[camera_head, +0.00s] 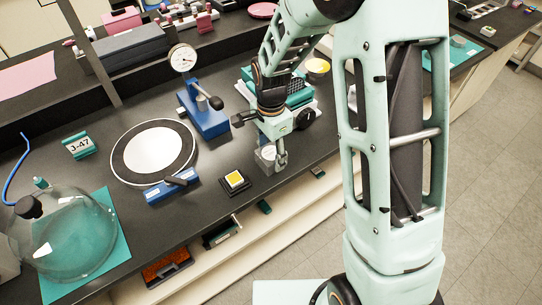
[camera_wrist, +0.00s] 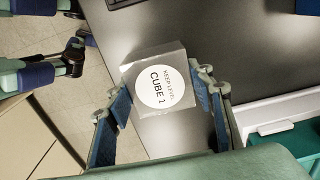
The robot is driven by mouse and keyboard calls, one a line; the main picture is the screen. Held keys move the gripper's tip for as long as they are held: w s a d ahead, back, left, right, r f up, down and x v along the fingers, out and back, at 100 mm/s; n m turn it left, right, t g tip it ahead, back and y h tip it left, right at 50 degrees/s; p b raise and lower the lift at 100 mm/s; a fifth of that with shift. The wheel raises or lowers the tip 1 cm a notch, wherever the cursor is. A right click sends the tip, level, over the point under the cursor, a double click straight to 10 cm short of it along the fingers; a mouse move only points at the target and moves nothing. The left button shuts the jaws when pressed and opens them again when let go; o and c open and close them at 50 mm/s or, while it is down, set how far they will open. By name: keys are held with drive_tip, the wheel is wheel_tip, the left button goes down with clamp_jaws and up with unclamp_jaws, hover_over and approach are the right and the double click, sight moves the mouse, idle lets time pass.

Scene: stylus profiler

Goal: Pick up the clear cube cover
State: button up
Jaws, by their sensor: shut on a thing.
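The clear cube cover (camera_wrist: 158,88) has a round white label reading "KEEP LEVEL CUBE 1", facing the wrist camera. My gripper (camera_wrist: 165,92) has its blue-padded fingers on two opposite sides of the cover and is shut on it. In the head view the cover (camera_head: 266,158) is small and partly hidden by my gripper (camera_head: 272,158), near the bench's front edge. Whether its underside touches the bench cannot be told.
A round plate with a black ring (camera_head: 154,152) lies further left, and a blue dial-gauge stand (camera_head: 205,115) stands behind. A glass dome (camera_head: 65,235) is at far left. Teal racks (camera_head: 296,88) stand behind my gripper. The bench's front edge is close.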

sight(271, 153)
drive_tip(key=shift+r, duration=0.1)
drive_tip(key=shift+c, duration=0.4)
drive_tip(key=shift+r+p, duration=0.5)
drive_tip(key=shift+r, duration=0.1)
wheel_tip(271, 153, up, 2)
drive_tip(key=shift+r+p, duration=0.15)
drive_tip(key=shift+p, duration=0.6)
drive_tip(key=s+d+r+p, duration=0.3)
drive_tip(key=s+r, duration=0.6)
drive_tip(key=s, duration=0.4)
drive_tip(key=shift+s+d+r, duration=0.15)
drive_tip(key=shift+s+d, duration=0.05)
drive_tip(key=shift+d, duration=0.5)
